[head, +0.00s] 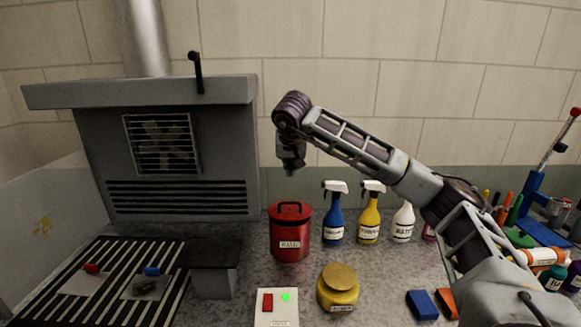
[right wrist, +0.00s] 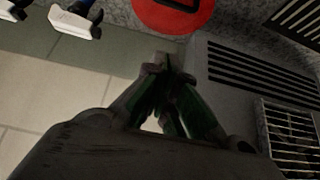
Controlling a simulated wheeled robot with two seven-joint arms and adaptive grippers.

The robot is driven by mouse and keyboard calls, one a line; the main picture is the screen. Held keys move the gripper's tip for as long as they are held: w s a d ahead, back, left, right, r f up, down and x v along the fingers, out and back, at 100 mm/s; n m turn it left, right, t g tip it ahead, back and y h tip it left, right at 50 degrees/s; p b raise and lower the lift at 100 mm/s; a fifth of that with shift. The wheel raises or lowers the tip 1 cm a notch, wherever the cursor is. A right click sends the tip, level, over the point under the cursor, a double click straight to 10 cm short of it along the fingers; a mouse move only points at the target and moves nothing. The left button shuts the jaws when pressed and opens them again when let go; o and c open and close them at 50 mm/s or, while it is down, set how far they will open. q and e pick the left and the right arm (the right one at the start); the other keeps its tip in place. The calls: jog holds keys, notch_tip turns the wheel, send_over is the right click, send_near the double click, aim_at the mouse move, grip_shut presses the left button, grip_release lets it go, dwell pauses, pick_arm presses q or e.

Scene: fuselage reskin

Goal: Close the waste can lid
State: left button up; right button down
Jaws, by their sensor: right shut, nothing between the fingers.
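The red waste can (head: 290,238) stands upright on the counter, with a label on its front. Its red lid (head: 290,211) with a handle lies over the top and looks closed in the head view. The lid's edge and dark handle also show at the top of the right wrist view (right wrist: 172,14). My right gripper (head: 291,172) hangs above the can, pointing down and apart from the lid. Its fingers are together and empty in the right wrist view (right wrist: 168,70). My left gripper is in neither view.
Blue (head: 333,217), yellow (head: 370,215) and white (head: 403,222) spray bottles stand right of the can. A yellow lidded pot (head: 338,288) and a switch box (head: 277,308) with a green light stand in front. A grey vented hood (head: 180,140) is at left.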

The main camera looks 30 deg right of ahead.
jog(key=p, duration=0.1)
send_over(290, 203)
jog(key=w+d, duration=0.2)
jog(key=w, duration=0.2)
notch_tip(290, 203, down, 6)
jog(key=f, duration=0.1)
jog(key=shift+s+a+f+p, duration=0.2)
jog(key=shift+s+a+f, duration=0.05)
jog(key=shift+s+f, duration=0.4)
jog(key=shift+s+a+f+p, duration=0.15)
jog(key=shift+s+a+f, duration=0.1)
jog(key=shift+s+f, duration=0.4)
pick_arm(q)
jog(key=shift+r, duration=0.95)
pick_arm(e)
jog(key=shift+s+a+f+b, duration=0.2)
jog(key=shift+s+f+b, duration=0.2)
jog(key=shift+f, duration=0.2)
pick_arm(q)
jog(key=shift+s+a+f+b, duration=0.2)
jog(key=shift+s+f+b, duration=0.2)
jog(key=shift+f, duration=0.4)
pick_arm(e)
jog(key=shift+s+a+f, duration=0.3)
jog(key=shift+s, duration=0.15)
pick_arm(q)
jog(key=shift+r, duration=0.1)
pick_arm(e)
jog(key=shift+w+r, duration=0.1)
